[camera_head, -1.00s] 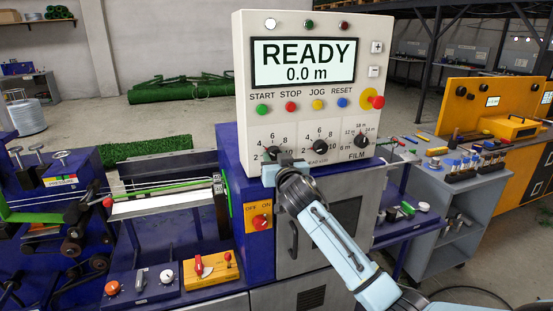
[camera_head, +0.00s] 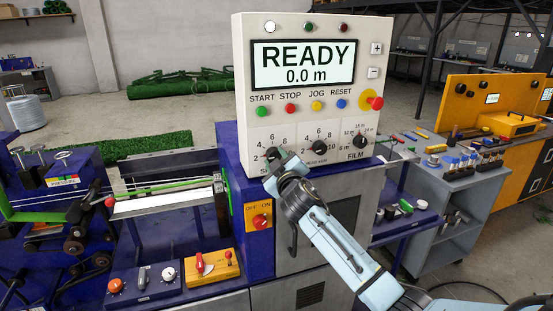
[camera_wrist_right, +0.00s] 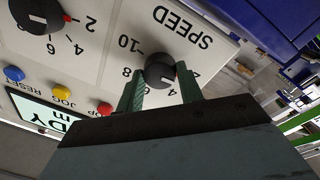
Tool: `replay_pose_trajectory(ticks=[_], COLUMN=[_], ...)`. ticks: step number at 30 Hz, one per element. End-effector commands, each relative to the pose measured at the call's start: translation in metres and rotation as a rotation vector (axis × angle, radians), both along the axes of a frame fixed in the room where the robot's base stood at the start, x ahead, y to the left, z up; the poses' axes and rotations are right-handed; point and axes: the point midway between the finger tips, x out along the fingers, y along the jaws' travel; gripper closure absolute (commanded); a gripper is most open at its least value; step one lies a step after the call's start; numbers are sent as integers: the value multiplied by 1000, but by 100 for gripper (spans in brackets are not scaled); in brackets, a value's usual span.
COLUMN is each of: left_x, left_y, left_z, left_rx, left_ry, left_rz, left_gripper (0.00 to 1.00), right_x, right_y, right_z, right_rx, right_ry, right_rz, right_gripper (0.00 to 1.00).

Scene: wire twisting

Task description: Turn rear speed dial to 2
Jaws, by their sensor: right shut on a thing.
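The white control panel (camera_head: 300,130) stands on the blue machine and shows READY and 0.0 m. The speed dial (camera_head: 273,154) is the leftmost black knob on its lower face, and my right gripper (camera_head: 274,166) reaches it from below and partly hides it. In the right wrist view the black speed dial (camera_wrist_right: 160,68) sits between the two green fingers of my right gripper (camera_wrist_right: 161,80), shut on it. That view is upside down. A white mark on the knob lies on the side near the 4; its exact setting is unclear. My left gripper is out of view.
Two more dials, the middle one (camera_head: 320,147) and the film dial (camera_head: 360,141), sit to the right. A red stop button (camera_head: 375,103) juts out at the panel's right edge. A red off/on switch (camera_head: 260,221) is below the speed dial.

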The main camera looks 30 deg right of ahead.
Motion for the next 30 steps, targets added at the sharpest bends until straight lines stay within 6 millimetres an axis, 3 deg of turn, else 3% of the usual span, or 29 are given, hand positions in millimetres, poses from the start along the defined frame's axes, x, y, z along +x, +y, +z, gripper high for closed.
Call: replay_pose_trajectory(ticks=[22, 23, 27, 30], left_x=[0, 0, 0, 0], left_y=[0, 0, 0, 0], left_z=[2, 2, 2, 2], left_rx=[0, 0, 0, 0], left_ry=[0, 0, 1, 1], left_rz=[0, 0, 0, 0], left_gripper=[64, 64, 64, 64], right_x=[0, 0, 0, 0], right_y=[-1, -1, -1, -1], right_z=[0, 0, 0, 0], right_rx=[-87, -87, -86, -85], right_ry=[21, 21, 20, 20], right_rz=[-1, -1, -1, -1], right_gripper=[86, 60, 42, 42])
